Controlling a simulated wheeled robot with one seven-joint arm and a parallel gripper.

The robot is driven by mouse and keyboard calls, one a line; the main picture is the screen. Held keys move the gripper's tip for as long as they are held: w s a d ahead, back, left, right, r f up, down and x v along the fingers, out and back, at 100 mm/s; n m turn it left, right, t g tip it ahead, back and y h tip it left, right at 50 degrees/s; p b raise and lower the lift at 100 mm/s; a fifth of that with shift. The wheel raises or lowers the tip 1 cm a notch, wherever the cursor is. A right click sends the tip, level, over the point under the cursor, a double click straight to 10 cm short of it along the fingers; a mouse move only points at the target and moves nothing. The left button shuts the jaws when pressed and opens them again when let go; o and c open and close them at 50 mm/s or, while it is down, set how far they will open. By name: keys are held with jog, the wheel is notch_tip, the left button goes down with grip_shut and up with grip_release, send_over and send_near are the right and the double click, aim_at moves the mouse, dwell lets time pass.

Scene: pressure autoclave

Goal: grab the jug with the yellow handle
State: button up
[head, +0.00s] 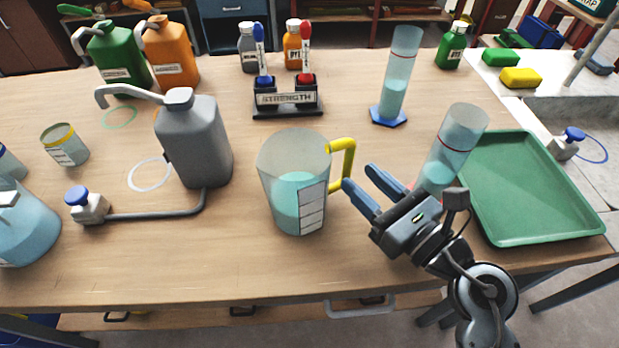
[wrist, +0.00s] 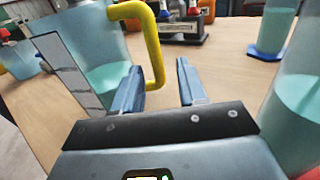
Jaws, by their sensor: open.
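The jug (head: 292,180) is clear, holds pale blue liquid and has a white label and a yellow handle (head: 349,160) on its right side. It stands upright near the middle of the table. My gripper (head: 357,188) is open and empty, its blue fingers pointing toward the handle from the right. In the wrist view the jug (wrist: 90,55) is at the left. I cannot tell whether a finger touches the handle.
A measuring cylinder (head: 455,140) stands close on the right of my gripper, partly hidden by it. A green tray (head: 530,190) lies at the right. A grey can (head: 195,140) with a pipe stands left of the jug. Another cylinder (head: 397,80) and a marker stand (head: 288,98) are behind.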

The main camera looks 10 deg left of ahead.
aim_at(350, 173)
jog(key=x, duration=0.4)
jog(key=shift+a+f+p, duration=0.1)
jog(key=shift+a+p, duration=0.2)
jog(key=shift+a, duration=0.05)
grip_shut()
dwell(0.4)
